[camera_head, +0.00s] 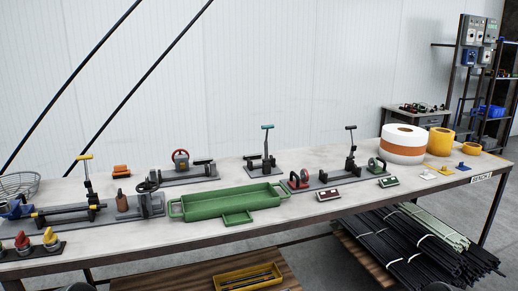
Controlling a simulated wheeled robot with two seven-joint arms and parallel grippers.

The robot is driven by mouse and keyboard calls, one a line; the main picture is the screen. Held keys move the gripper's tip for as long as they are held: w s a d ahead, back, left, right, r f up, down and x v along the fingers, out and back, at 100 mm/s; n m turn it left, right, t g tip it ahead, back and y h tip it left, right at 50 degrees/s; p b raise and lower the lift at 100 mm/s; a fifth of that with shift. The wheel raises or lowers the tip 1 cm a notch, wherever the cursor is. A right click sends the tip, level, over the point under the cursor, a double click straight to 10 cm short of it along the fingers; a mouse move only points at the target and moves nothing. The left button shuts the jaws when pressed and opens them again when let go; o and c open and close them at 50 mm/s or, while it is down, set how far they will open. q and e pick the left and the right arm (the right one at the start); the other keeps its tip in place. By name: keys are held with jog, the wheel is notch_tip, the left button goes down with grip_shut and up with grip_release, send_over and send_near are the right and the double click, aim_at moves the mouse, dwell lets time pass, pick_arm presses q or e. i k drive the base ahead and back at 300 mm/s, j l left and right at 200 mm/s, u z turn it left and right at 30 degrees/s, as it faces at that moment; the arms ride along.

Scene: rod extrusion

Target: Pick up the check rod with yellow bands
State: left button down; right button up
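A dark rod (68,210) with what look like yellow bands near its ends lies roughly level at the left of the workbench, along the grey fixture (112,213). It is small in the picture, so I cannot tell exactly how it is supported. Small dark rounded shapes show at the bottom edge, at lower left and lower right. They may be parts of my arms, but no gripper fingers can be made out.
A yellow-handled clamp (87,176) stands behind the rod. Coloured knobs (50,238) sit in front and a wire basket (20,184) at far left. A green tray (228,203) fills the middle. Black rods (415,250) lie below the bench (330,220); a yellow bin (247,278) sits low.

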aim_at(70, 210)
jog(key=i+j+u, duration=0.15)
jog(key=j, duration=0.4)
jog(key=i+j+u, duration=0.15)
jog(key=i+j, duration=0.15)
jog(key=j, duration=0.2)
jog(key=i+j+u, duration=0.2)
jog(key=j, duration=0.25)
jog(key=i+j+u, duration=0.15)
jog(key=i+j, duration=0.2)
jog(key=j+z, duration=0.1)
jog(key=z, duration=1.4)
jog(key=u, duration=1.5)
jog(key=z, duration=1.75)
